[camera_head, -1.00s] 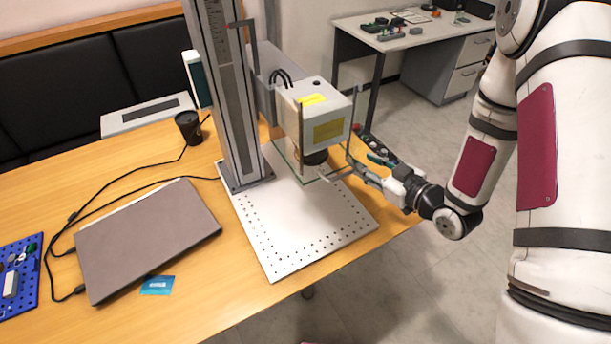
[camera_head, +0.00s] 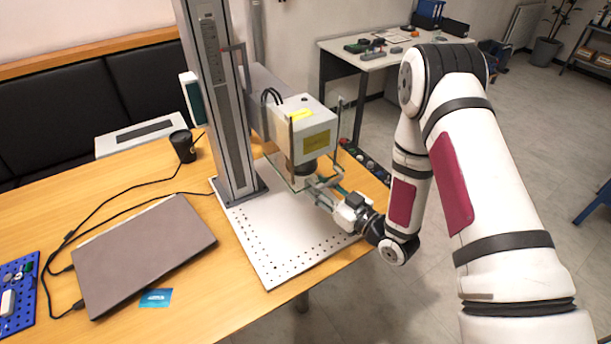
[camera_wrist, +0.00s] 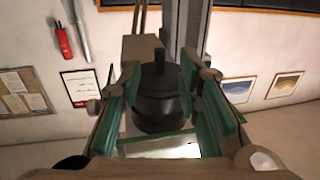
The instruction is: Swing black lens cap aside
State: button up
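The black lens cap (camera_head: 305,168) is under the grey laser head (camera_head: 290,118), partly hidden by the guard frame and my gripper. In the wrist view the round black cap (camera_wrist: 159,103), with a narrower knob on one side, fills the space between my fingers. My gripper (camera_head: 313,184) is just below and to the right of the cap in the head view. Its two green-padded fingers are spread, one on each side of the cap, as the wrist view shows (camera_wrist: 160,108). I cannot tell whether either pad touches it.
A clear guard frame (camera_head: 291,150) hangs close around the cap. The perforated base plate (camera_head: 290,240) below is bare. The marker's column (camera_head: 225,110) stands to the left. A closed laptop (camera_head: 143,255), cables and a black cup (camera_head: 183,146) lie further left on the table.

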jog(key=shift+x, duration=2.7)
grip_shut()
